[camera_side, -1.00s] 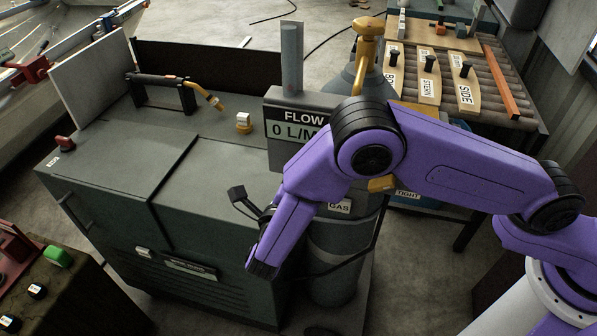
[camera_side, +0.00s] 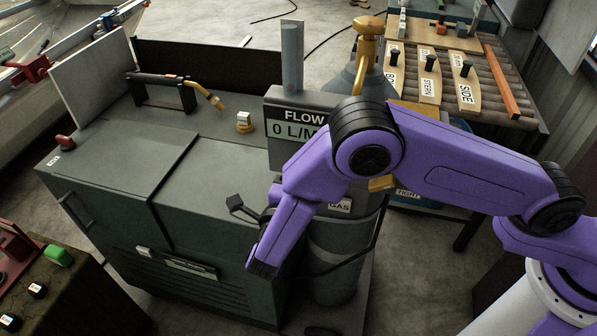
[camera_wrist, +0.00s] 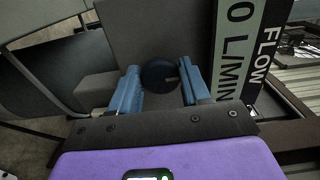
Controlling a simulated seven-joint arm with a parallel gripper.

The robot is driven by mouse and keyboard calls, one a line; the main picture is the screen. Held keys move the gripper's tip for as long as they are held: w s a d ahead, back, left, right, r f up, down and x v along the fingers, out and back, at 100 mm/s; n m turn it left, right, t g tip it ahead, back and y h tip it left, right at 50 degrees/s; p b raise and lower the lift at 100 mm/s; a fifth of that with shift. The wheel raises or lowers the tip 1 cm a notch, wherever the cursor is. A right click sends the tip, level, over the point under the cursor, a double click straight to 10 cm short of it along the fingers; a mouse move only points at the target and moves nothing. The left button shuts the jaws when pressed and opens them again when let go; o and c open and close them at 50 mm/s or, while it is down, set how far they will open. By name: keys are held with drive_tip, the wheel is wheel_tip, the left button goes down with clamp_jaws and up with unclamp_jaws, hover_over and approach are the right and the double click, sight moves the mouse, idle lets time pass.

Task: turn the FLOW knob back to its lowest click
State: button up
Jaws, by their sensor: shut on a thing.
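The FLOW knob (camera_wrist: 158,75) is a dark round knob with a small pale mark toward its right side in the wrist view. My gripper (camera_wrist: 160,68) has its two blue fingers on either side of the knob, shut on it. The FLOW display (camera_side: 298,128) on the grey regulator box reads 0 L/M, with the rest hidden behind my arm. The display also shows turned on its side in the wrist view (camera_wrist: 240,45). In the side view my purple arm hides the knob and the fingertips.
A clear tube (camera_side: 292,55) stands on top of the box. The gas cylinder (camera_side: 335,255) is below it, partly behind my arm. The green machine cabinet (camera_side: 120,190) is to the left, with a torch (camera_side: 205,92) on top.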

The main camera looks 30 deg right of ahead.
drive_tip(key=o, duration=1)
drive_tip(key=v, duration=1.7)
drive_tip(key=shift+s+a+r, duration=0.1)
drive_tip(key=shift+s+a, duration=0.05)
